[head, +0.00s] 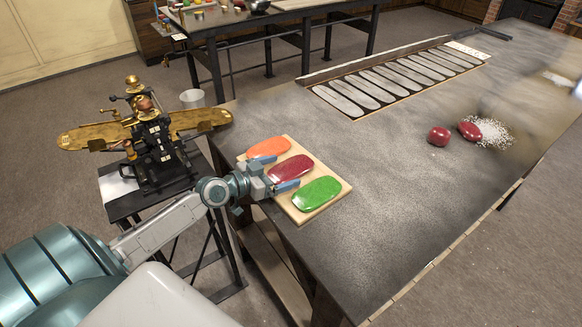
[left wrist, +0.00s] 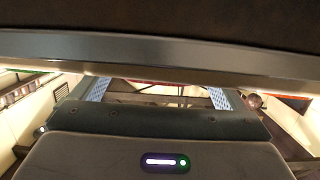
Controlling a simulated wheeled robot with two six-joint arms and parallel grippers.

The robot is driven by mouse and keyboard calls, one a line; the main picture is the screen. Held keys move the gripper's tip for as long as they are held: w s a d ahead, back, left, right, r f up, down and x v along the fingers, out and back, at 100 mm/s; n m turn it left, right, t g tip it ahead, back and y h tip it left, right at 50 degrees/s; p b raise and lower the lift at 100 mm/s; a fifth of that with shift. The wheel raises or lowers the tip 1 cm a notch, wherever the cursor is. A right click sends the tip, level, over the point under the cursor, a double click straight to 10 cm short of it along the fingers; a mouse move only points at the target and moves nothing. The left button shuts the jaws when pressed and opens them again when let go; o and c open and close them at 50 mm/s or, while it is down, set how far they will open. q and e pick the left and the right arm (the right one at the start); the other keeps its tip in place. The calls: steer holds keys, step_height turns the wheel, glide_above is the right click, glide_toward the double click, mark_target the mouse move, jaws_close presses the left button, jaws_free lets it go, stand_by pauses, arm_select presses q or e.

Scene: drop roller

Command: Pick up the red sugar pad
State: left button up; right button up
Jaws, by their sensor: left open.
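The red sugar pad (head: 292,167) lies in the middle of a light wooden board (head: 333,203), between an orange pad (head: 268,148) and a green pad (head: 319,194). My left gripper (head: 284,171) is open at the near left end of the red pad. Its blue fingers lie apart, one toward the orange side and one toward the green side. I cannot tell whether they touch the pad. My right gripper is not in view.
The board sits at the left end of a long grey table (head: 380,170). A brass machine (head: 150,130) on a small stand is left of it. Two dark red lumps (head: 438,136) and white grains (head: 492,132) lie to the right. A tray of oval slots (head: 395,80) lies behind.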

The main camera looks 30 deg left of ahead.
arm_select(q)
steer(key=shift+x, duration=0.95)
steer(key=shift+c, duration=0.4)
steer(key=c, duration=1.1)
steer(key=shift+r, duration=0.1)
